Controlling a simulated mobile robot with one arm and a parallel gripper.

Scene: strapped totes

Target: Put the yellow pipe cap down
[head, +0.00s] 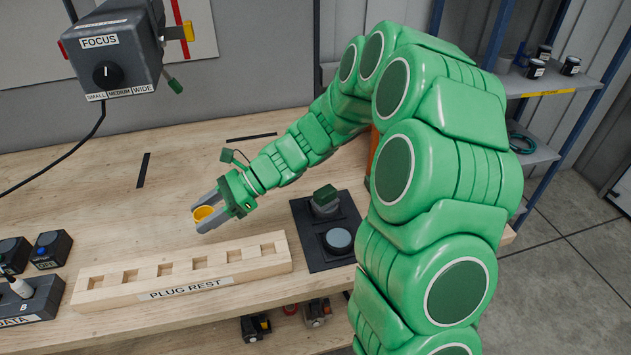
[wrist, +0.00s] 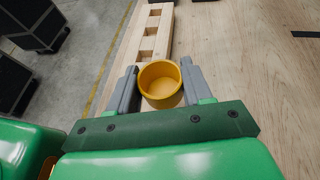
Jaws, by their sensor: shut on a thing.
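The yellow pipe cap (head: 204,213) is a short round cup with its open side facing up. My gripper (head: 205,212) is shut on it, with a grey finger on each side. In the wrist view the cap (wrist: 160,84) sits between the two grey fingers of my gripper (wrist: 160,86), and I look into its hollow. The cap is over the wooden bench, just behind the plug rest in the head view. I cannot tell whether its underside touches the bench top.
The wooden plug rest (head: 185,273), with a row of empty square holes, lies in front of my gripper. A black mat (head: 327,232) with a round knob and a green-topped block lies to the right. Dark button boxes (head: 51,249) stand at left. The bench top (head: 100,205) behind is mostly clear.

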